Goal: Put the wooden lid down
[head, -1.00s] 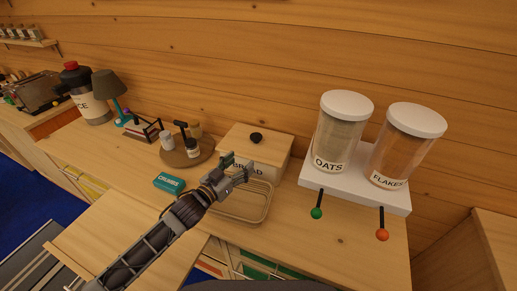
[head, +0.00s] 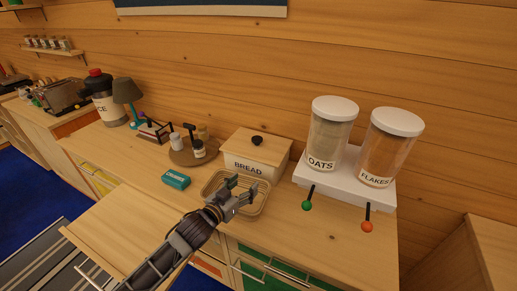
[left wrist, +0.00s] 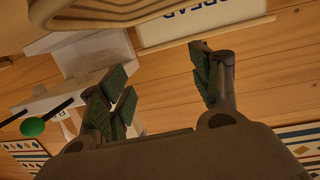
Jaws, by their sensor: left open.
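The wooden lid (head: 274,146) with its black knob lies flat on top of the white bread box (head: 270,172), against the log wall. My right gripper is not in view.
The oats jar (head: 328,135) and flakes jar (head: 388,148) stand on a white stand at the right, with green and red knobs in front. A round tray (head: 183,157) with small jars and a teal packet (head: 176,179) are at the left. Counter at front right is clear.

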